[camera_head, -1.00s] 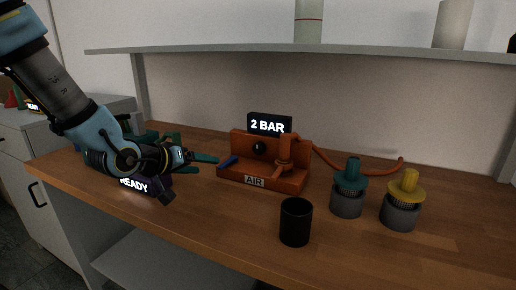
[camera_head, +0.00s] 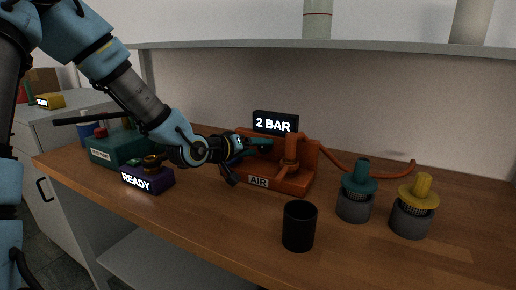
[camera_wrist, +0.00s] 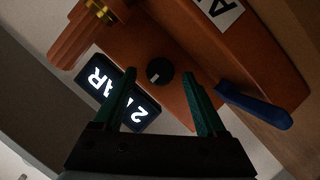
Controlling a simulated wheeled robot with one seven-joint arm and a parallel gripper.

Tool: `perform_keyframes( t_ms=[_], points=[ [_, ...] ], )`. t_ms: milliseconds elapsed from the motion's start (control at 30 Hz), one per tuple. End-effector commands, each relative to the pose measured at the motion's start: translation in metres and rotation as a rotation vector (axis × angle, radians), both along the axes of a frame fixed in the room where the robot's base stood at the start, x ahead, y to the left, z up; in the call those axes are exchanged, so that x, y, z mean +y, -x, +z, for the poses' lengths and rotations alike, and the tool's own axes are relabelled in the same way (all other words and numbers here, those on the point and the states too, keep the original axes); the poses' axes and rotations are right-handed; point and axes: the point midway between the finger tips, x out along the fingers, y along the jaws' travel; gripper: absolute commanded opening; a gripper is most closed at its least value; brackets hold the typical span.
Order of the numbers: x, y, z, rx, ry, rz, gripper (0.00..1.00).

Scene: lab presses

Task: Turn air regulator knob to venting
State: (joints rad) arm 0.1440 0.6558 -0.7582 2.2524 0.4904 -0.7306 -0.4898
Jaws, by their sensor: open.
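The orange air regulator (camera_head: 296,184) stands on the bench with an AIR label and a "2 BAR" display (camera_head: 275,123) on top. In the wrist view its round black knob (camera_wrist: 160,71), with a pale mark, sits on the orange face, and a blue lever (camera_wrist: 254,106) is at the right. My gripper (camera_wrist: 163,78) is open, its two green fingers pointing at the face on either side of the knob. I cannot tell how close they are to it. In the head view my gripper (camera_head: 262,142) is in front of the regulator and hides the knob.
A black cup (camera_head: 299,226) stands in front of the regulator. Teal-topped (camera_head: 357,190) and yellow-topped (camera_head: 414,206) grey containers stand to the right. A purple READY box (camera_head: 147,180) and a green device (camera_head: 116,148) are at the left. A shelf (camera_head: 340,46) runs above.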

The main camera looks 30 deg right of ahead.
Motion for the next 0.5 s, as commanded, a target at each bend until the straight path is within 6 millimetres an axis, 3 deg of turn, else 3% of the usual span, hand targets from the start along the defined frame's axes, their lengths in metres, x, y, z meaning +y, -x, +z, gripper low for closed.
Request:
perform_keyframes(
  t_ms=[367,500],
  points=[
    [-0.0055,-0.0014,-0.002,0.0,-0.001,0.001,0.74],
    [-0.0054,-0.0013,-0.002,0.0,-0.001,0.001,0.58]
  ],
)
